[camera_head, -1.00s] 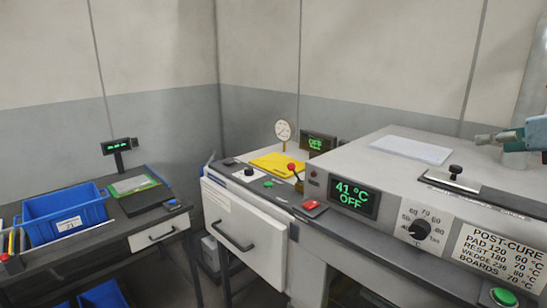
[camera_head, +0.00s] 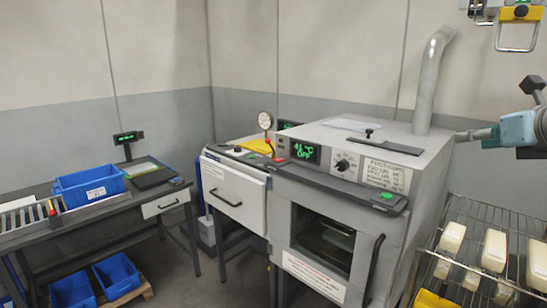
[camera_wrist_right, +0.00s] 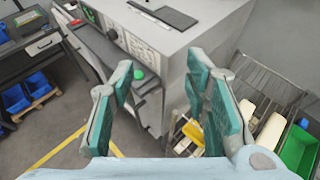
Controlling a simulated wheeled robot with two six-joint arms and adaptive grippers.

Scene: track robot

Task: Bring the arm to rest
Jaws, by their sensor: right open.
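My right gripper (camera_head: 468,134), teal and grey, comes in from the right edge in the head view, in front of the wall beside the grey oven (camera_head: 436,172). In the right wrist view, its two teal fingers (camera_wrist_right: 160,78) stand wide apart with nothing between them. Beyond them are the oven's side and top and its green button (camera_wrist_right: 138,72). My left gripper is not in view.
A wire rack (camera_head: 470,225) with pale blocks stands right of the oven. A white drawer unit (camera_head: 232,185) and a table with a blue bin (camera_head: 88,187) are at left. A pipe (camera_head: 428,80) rises behind the oven. Floor shows between the tables.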

